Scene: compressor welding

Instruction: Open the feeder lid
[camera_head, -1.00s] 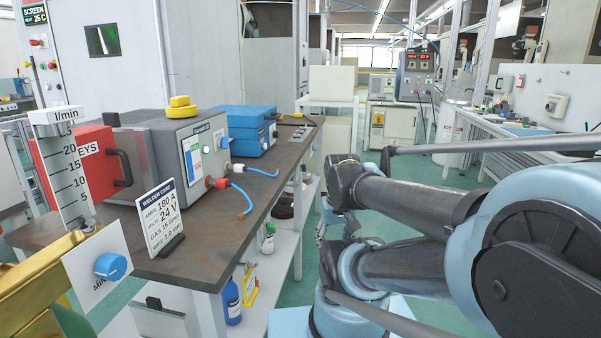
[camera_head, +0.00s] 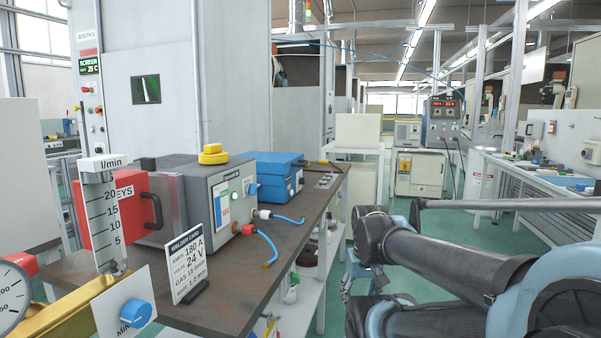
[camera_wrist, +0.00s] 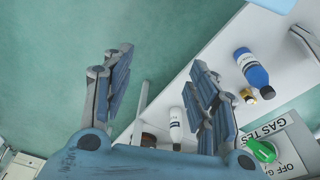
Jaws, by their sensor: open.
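In the head view a grey box machine (camera_head: 205,203) stands on the brown bench, with a front panel, hose fittings and a yellow knob-like piece (camera_head: 213,154) on top. It may be the feeder; no label readable here confirms it, and I cannot make out an open lid. A black handle (camera_head: 152,211) shows at its left, beside a red box marked "EYS" (camera_head: 100,222). My gripper (camera_wrist: 165,92) is open and empty in the wrist view, pointing down over the floor and a white shelf. It is away from the grey machine, right of the bench.
A blue case (camera_head: 268,177) stands behind the grey machine. A welder card (camera_head: 188,262) and a flow gauge (camera_head: 104,220) stand in front. Bottles, including a blue one (camera_wrist: 250,70), and a green gas knob (camera_wrist: 262,151) lie below my gripper.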

